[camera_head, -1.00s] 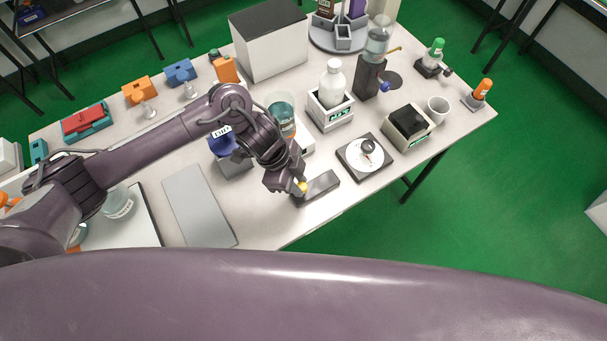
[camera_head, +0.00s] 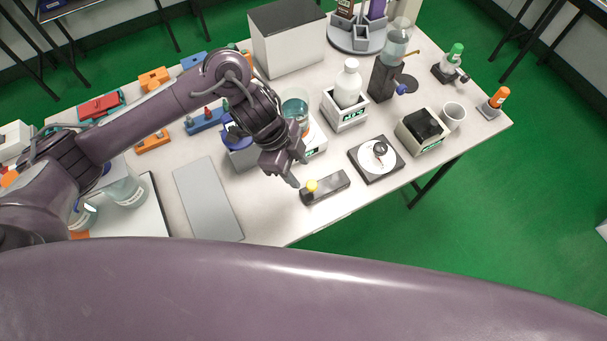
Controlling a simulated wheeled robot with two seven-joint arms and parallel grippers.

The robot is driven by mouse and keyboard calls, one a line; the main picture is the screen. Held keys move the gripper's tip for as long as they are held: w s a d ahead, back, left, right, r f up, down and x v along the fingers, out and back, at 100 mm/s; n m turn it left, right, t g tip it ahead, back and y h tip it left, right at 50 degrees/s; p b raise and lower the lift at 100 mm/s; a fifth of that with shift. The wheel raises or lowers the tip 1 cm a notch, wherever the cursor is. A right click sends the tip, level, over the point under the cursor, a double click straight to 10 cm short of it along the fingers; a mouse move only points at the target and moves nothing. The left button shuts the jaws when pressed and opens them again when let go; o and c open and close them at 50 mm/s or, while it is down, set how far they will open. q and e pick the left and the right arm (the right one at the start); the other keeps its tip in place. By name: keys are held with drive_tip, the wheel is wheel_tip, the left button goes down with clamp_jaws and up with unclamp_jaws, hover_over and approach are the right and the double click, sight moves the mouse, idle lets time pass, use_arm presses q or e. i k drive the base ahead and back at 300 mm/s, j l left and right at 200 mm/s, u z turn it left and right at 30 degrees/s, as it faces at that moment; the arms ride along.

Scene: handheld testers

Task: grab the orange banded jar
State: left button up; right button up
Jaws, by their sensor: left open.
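Two clear glass vessels stand at the lower left, partly behind my left arm. The nearer-to-edge jar (camera_head: 86,216) has an orange patch low on it (camera_head: 79,235), and my arm hides much of it. The other, a plain jar (camera_head: 126,190), stands on a white board. A beaker with bluish liquid (camera_head: 295,107) on a white device also shows some orange at its base. I cannot tell for certain which is the orange banded jar. My left gripper (camera_head: 298,170) is open and empty, above the table between the beaker's device and a dark block with a yellow knob (camera_head: 326,188). My right gripper is out of view.
A grey flat panel (camera_head: 208,200) lies at the front. A large white box (camera_head: 288,45) is behind.

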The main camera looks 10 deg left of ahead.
sight(295, 101)
drive_tip(key=k+l, duration=0.15)
drive_tip(key=k, duration=0.35)
drive_tip(key=k+l, duration=0.1)
drive_tip(key=k, duration=0.4)
